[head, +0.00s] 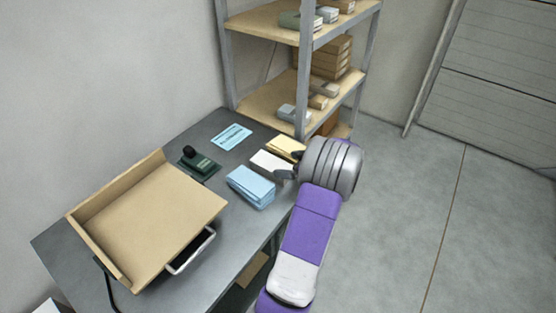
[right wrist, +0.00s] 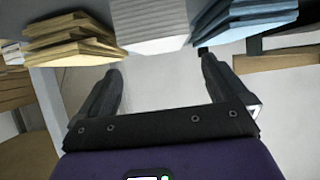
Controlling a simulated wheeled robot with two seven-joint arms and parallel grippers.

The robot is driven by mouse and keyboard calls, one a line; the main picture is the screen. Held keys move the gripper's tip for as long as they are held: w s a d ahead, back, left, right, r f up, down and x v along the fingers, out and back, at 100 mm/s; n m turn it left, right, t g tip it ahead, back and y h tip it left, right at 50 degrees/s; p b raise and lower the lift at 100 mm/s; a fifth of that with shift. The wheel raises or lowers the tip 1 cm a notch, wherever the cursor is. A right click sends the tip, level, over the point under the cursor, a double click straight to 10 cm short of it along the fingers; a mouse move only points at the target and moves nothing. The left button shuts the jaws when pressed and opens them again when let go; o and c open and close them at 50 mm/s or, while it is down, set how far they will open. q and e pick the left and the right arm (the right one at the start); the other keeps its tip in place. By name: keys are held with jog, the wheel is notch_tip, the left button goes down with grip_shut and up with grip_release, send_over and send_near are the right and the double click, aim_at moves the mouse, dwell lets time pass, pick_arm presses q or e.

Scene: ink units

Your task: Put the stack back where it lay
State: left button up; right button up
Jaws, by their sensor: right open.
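Three stacks lie side by side near the table's right edge. They are a yellow stack (head: 284,145), a white stack (head: 268,162) and a light blue stack (head: 251,186). My right gripper (head: 288,165) is open, with its fingers at the outer end of the white stack. In the right wrist view the white stack (right wrist: 152,28) lies beyond the open, empty fingers (right wrist: 158,65). The yellow stack (right wrist: 72,42) is to its left and the blue stack (right wrist: 240,22) to its right. My left gripper is not in view.
A tan tray with raised sides (head: 150,222) sits at the near left of the grey table (head: 222,222). A dark green stamp pad with a stamp (head: 198,163) and a light blue sheet (head: 231,137) lie farther back. A shelf rack (head: 306,80) stands behind the table.

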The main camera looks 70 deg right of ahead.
jog(key=shift+p+v, duration=0.35)
jog(key=shift+v, duration=1.45)
